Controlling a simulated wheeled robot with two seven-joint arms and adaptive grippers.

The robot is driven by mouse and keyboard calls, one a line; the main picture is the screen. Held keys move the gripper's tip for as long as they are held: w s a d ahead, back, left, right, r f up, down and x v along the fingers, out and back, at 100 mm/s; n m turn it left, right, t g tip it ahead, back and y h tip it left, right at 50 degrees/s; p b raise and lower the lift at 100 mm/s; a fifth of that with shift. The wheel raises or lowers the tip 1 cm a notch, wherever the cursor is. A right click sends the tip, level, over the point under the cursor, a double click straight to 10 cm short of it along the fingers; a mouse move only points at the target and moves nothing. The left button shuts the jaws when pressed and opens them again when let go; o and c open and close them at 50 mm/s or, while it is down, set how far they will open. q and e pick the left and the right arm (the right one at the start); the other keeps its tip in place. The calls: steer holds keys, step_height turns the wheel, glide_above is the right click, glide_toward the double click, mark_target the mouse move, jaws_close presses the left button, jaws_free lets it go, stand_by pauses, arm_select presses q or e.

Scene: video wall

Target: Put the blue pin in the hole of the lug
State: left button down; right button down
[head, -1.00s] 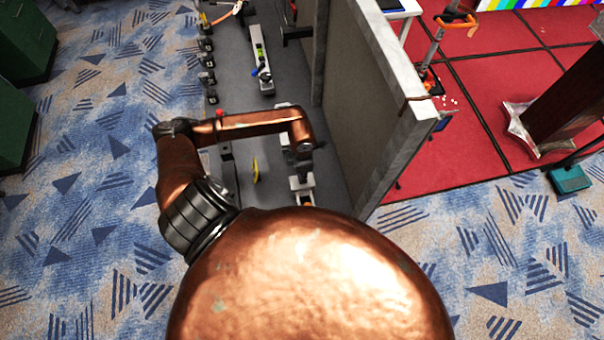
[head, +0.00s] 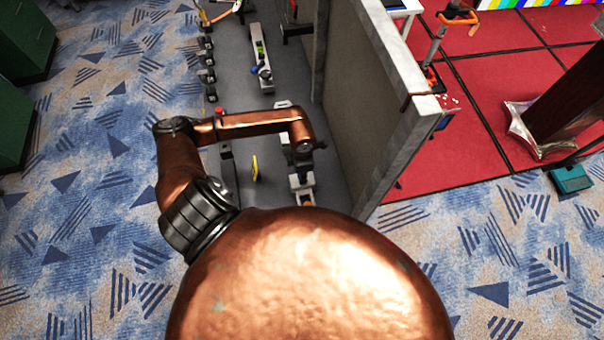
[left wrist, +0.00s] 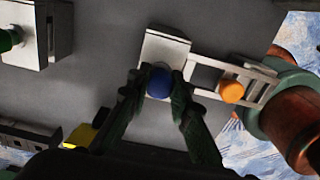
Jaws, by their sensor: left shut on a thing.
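In the left wrist view my left gripper (left wrist: 158,98) is shut on the blue pin (left wrist: 160,82), whose round blue head shows between the dark fingertips. Pin and fingertips are in front of a pale grey block (left wrist: 165,48), which may be the lug. The fingers and pin cover part of this block. No hole shows, and I cannot tell whether the pin is inside one or above it. In the head view my copper left arm reaches over the grey bench, and its wrist hides most of the gripper. The right gripper is in neither view.
An orange round piece (left wrist: 231,91) sits in a pale metal frame right of the block. A green knob (left wrist: 8,38) is at the far left, and a yellow piece (left wrist: 80,135) is at lower left. A grey-edged partition (head: 390,120) borders the bench on the right.

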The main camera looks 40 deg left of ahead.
arm_select(q)
steer(key=shift+f, duration=0.1)
steer(key=c, duration=1.7)
jaws_free()
steer(key=shift+o, duration=0.4)
steer(key=o, duration=0.4)
steer(key=shift+o, duration=0.2)
steer(key=shift+r+p, duration=1.95)
steer(key=shift+r, duration=1.6)
